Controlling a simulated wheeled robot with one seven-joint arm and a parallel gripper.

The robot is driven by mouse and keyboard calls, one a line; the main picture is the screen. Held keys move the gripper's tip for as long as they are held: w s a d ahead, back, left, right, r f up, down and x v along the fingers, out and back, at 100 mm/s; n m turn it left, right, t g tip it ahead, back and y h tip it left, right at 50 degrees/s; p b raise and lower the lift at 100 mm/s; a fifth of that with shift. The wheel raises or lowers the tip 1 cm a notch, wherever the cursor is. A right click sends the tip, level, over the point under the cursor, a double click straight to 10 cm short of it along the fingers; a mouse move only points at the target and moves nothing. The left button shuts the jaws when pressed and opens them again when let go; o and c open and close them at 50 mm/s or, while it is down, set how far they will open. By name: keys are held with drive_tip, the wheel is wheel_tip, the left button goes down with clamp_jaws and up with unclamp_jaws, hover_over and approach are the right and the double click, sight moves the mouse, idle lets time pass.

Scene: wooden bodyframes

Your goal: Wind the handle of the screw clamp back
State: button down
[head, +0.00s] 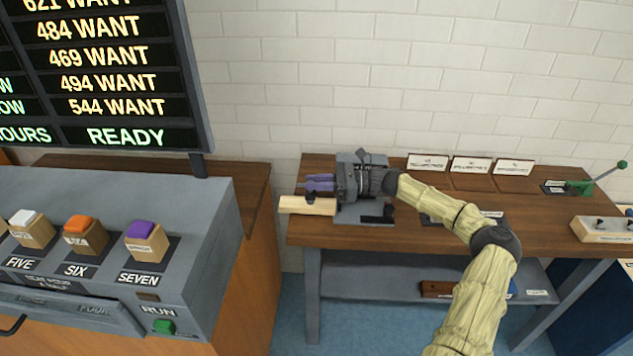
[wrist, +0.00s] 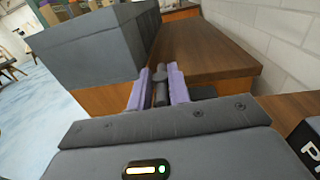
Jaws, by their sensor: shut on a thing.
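My gripper (head: 318,183) has purple fingers that point left over the left end of the workbench. In the wrist view, the fingers (wrist: 159,88) are closed around a dark grey upright bar with a rounded cross-piece, which looks like the screw clamp's handle (wrist: 160,76). A pale wooden piece (head: 305,206) lies just below the fingers and sticks out past the bench's left edge. The clamp's grey base plate (head: 362,217) shows below my wrist. My wrist and hand hide most of the clamp in the head view.
The brown workbench (head: 560,232) has label cards (head: 470,165) along its back and a green lever (head: 590,185) at the right. A grey console (head: 205,240) with coloured buttons stands at the left, with a gap before the bench. A display board (head: 100,80) rises above it.

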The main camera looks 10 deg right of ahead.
drive_tip(key=shift+w+f+n+g, duration=0.15)
drive_tip(key=shift+n+g, duration=0.75)
drive_tip(key=shift+g, duration=0.5)
drive_tip(key=shift+f+g, duration=0.1)
drive_tip(key=shift+g, duration=0.2)
drive_tip(key=c, duration=1.3)
unclamp_jaws()
drive_tip(key=shift+r, duration=0.2)
wheel_tip(320, 180, up, 10)
drive_tip(key=shift+f, duration=0.1)
